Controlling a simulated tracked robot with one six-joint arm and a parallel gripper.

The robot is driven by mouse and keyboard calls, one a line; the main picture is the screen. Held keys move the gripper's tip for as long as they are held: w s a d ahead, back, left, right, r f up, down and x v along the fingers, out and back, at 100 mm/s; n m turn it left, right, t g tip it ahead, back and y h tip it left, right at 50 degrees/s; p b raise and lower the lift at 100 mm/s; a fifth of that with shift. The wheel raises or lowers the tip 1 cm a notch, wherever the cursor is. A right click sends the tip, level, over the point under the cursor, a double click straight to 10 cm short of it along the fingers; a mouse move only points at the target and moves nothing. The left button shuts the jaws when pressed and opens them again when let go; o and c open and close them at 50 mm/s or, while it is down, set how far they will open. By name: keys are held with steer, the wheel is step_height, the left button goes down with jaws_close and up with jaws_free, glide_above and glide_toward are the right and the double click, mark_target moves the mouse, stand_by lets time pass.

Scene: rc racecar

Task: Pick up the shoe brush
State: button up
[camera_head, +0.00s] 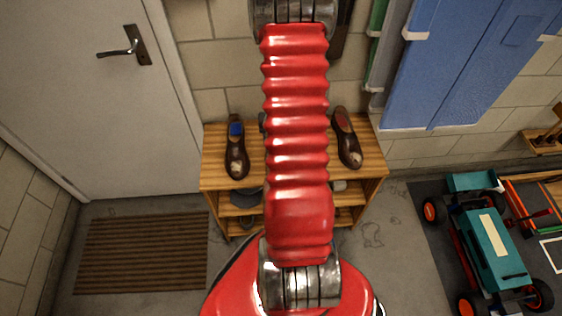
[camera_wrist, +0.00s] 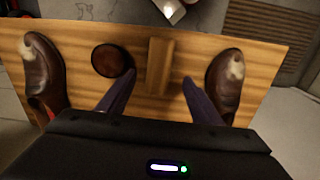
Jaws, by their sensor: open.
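The shoe brush looks like a tan wooden block (camera_wrist: 160,66) on the wooden shelf top in the wrist view, between the two shoes. My gripper (camera_wrist: 158,84) is open, with one dark finger to each side of the block's near end. The fingers appear apart from it, and I cannot tell their height above the shelf. In the head view my red arm hides the block and the gripper.
Brown shoes stand left (camera_head: 236,147) and right (camera_head: 346,138) on the shelf unit (camera_head: 211,172). A round dark-brown object (camera_wrist: 110,61) lies close left of the block in the wrist view. A doormat (camera_head: 142,252) and teal toy car (camera_head: 492,250) are on the floor.

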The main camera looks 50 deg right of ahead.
steer(key=shift+f, duration=1.6)
steer(key=shift+d+f, duration=0.1)
steer(key=shift+f, duration=2.5)
steer(key=shift+c, duration=0.7)
steer(key=c, duration=1)
steer(key=shift+r, duration=0.15)
step_height(320, 180, up, 10)
steer(key=shift+f, duration=0.1)
